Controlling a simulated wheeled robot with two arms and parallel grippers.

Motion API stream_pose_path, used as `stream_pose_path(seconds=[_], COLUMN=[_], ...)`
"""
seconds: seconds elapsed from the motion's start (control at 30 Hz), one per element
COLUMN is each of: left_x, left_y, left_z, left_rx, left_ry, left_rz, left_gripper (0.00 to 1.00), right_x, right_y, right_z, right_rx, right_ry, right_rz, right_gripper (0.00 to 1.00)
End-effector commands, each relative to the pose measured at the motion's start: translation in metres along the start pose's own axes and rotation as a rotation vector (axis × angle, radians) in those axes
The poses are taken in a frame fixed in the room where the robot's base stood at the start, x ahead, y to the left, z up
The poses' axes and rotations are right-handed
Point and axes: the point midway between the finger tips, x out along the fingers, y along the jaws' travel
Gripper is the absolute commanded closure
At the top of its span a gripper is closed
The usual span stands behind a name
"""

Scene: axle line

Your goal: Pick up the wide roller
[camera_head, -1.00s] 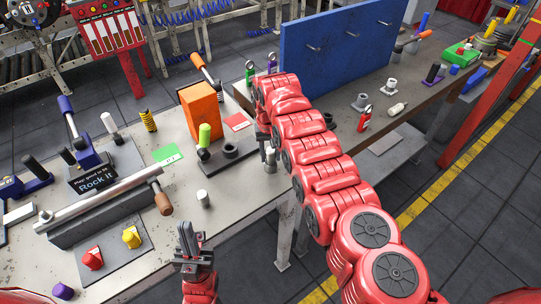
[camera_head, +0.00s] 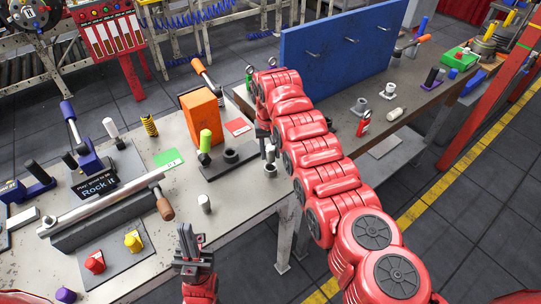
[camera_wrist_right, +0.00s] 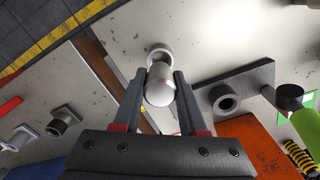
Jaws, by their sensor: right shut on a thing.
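The wide roller is a pale metallic cylinder (camera_wrist_right: 160,85) between the two dark fingers of my right gripper (camera_wrist_right: 161,97) in the right wrist view. The gripper is shut on it. In the head view my right gripper (camera_head: 265,136) is over the front right edge of the left bench, with the roller (camera_head: 270,153) small below it and partly hidden by the arm. A round metal end shows just beyond the roller in the wrist view; I cannot tell whether it is a separate piece. My left gripper (camera_head: 191,250) points up in front of the bench, apart from the roller; its finger gap is unclear.
A small grey cylinder (camera_head: 204,203) stands on the left bench (camera_head: 185,225). A dark plate (camera_head: 220,168) with a black ring and a green-topped handle lies close to my right gripper. An orange block (camera_head: 203,117) and a blue board (camera_head: 335,55) stand behind.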

Motion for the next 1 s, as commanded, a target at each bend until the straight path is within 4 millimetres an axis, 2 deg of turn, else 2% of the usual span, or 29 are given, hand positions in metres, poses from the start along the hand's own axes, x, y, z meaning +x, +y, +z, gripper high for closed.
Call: stream_pose_path(seconds=[0.03,0.3,0.37,0.47,0.7,0.73,0.77,0.8,1.0], left_x=[0.015,0.076,0.073,0.082,0.145,0.149,0.138,0.137,0.141], left_y=[-0.001,-0.004,-0.004,-0.004,-0.007,-0.007,-0.007,-0.007,-0.007], left_z=[-0.003,-0.013,-0.012,-0.014,-0.025,-0.025,-0.024,-0.023,-0.024], left_rx=[0.0,0.0,0.0,0.0,0.0,0.0,0.0,0.0,0.0], left_ry=[0.0,0.0,0.0,0.0,0.0,0.0,0.001,0.0,0.0], left_rz=[0.0,0.0,0.0,0.0,0.0,0.0,0.0,0.0,0.0], left_gripper=[1.0,1.0,1.0,1.0,1.0,1.0,1.0,1.0,1.0], right_x=[-0.01,-0.015,-0.009,-0.01,-0.026,-0.024,-0.013,-0.011,-0.016], right_y=[-0.001,-0.01,-0.015,-0.021,-0.04,-0.041,-0.042,-0.044,-0.051], right_z=[0.002,0.029,0.035,0.051,0.1,0.106,0.107,0.111,0.128], right_rx=[-0.001,0.002,-0.002,-0.001,-0.001,0.0,0.001,-0.001,0.003], right_ry=[-0.001,-0.006,0.0,-0.004,-0.005,-0.006,-0.007,-0.007,-0.005], right_rz=[0.002,-0.002,-0.002,-0.002,-0.001,-0.001,-0.001,-0.001,-0.005], right_gripper=[1.0,1.0,1.0,1.0,1.0,1.0,1.0,1.0,1.0])
